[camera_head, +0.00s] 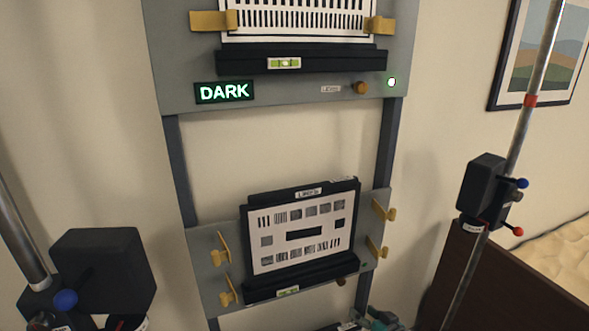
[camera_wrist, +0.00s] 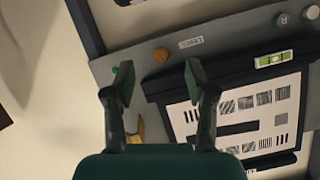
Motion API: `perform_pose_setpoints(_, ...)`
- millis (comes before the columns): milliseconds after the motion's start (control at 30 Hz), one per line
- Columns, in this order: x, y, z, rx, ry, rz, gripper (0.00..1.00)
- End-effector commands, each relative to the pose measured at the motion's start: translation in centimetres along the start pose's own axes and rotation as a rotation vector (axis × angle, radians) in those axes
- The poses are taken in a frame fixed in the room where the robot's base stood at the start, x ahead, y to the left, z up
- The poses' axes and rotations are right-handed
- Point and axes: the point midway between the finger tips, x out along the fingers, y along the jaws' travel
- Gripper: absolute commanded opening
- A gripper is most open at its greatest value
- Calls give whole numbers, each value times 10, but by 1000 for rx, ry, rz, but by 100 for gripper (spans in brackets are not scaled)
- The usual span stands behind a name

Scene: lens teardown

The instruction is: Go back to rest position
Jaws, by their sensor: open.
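My gripper (camera_wrist: 156,76) is open in the wrist view. Its two dark green fingers stand apart with nothing between them. Beyond them is the grey lower panel (camera_wrist: 135,66), with an orange knob (camera_wrist: 161,55) and a small green light showing near the fingers. A white test chart (camera_wrist: 225,108) in a black holder lies to the right of the fingers, partly hidden by the right finger. In the head view, a teal part that seems to be my gripper or arm just shows at the bottom edge; its fingers cannot be made out.
The lower panel (camera_head: 205,262) has yellow clips swung clear of the chart (camera_head: 302,258). An upper panel (camera_head: 300,97) bears a lit "DARK" sign (camera_head: 224,92) and a clipped striped chart. Posts with black boxes (camera_head: 482,190) stand at both sides. A framed picture (camera_head: 541,60) hangs right.

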Motion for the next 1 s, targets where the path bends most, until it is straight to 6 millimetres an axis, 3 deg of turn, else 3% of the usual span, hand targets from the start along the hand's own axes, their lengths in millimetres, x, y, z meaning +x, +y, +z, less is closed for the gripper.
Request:
perform_pose_setpoints(33,-8,-4,23,10,-8,18,56)
perform_pose_setpoints(200,-41,-16,84,31,-5,96,56)
perform_pose_setpoints(500,-118,-42,167,39,9,216,56)
perform_pose_setpoints(800,-211,-75,219,17,35,305,56)
perform_pose_setpoints(1000,-278,-99,233,-13,58,345,56)
